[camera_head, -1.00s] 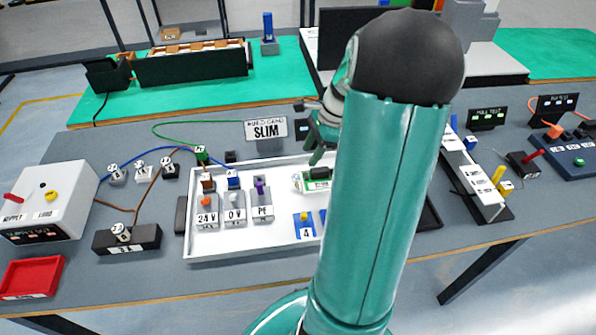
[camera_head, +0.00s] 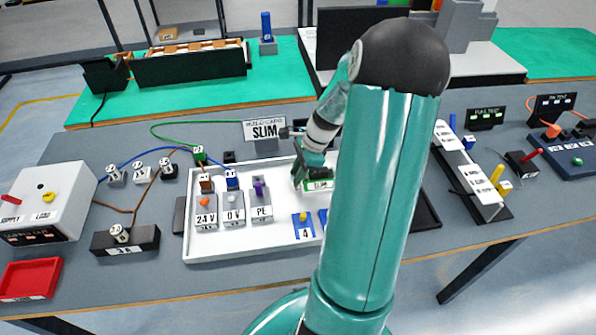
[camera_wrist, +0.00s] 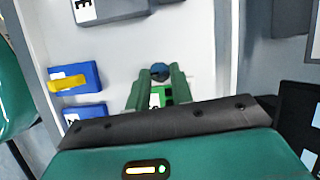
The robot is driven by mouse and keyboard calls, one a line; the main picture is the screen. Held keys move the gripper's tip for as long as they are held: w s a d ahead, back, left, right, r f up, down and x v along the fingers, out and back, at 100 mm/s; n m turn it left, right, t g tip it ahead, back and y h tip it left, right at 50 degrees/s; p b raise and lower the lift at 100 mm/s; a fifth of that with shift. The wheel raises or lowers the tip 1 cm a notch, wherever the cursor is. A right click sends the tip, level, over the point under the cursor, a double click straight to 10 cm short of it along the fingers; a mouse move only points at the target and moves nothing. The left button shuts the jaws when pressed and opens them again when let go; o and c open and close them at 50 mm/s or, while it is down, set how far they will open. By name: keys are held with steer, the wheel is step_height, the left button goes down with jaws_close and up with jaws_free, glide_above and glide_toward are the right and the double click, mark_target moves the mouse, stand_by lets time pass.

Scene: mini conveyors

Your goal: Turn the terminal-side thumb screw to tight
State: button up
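My gripper (camera_wrist: 160,82) points down over the white tray (camera_head: 270,250). Its two green fingers stand apart, one on each side of a small dark blue round knob (camera_wrist: 160,71), which looks like a thumb screw. Whether they press on it I cannot tell. A green module (camera_wrist: 157,97) shows between the fingers, partly hidden by the wrist. In the head view my gripper (camera_head: 302,176) is low at the green module (camera_head: 318,185), whose white label faces front. My fingers and arm hide its upper part, and the knob cannot be made out there.
Terminal blocks marked 24 V (camera_head: 206,218), 0 V (camera_head: 233,216) and PE (camera_head: 261,212) stand in the tray to the left. A blue block marked 4 (camera_head: 303,231) lies in front. A SLIM sign (camera_head: 265,130) stands behind. My upper arm hides the tray's right part.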

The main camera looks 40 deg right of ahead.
jaws_close()
steer(key=n, duration=0.1)
steer(key=n+g, duration=0.1)
steer(key=n, duration=0.2)
steer(key=shift+w+n+g+y, duration=0.25)
steer(key=shift+n+g+y, duration=0.05)
steer(key=shift+g, duration=0.1)
steer(key=n+g, duration=0.1)
steer(key=n, duration=0.2)
steer(key=shift+w+n, duration=0.15)
steer(key=shift+n, duration=0.25)
steer(key=n+g, duration=0.1)
steer(key=n, duration=0.1)
steer(key=n+g, duration=0.1)
steer(key=n, duration=0.1)
steer(key=shift+w+h, duration=0.15)
steer(key=shift+h, duration=0.25)
steer(key=shift+w+a+n+g+h, duration=0.1)
steer(key=shift+n+g+h, duration=0.15)
steer(key=shift+n, duration=0.85)
steer(key=shift+a+n+g+h, duration=0.1)
steer(key=shift+n+g+h, duration=0.15)
steer(key=shift+n, duration=0.85)
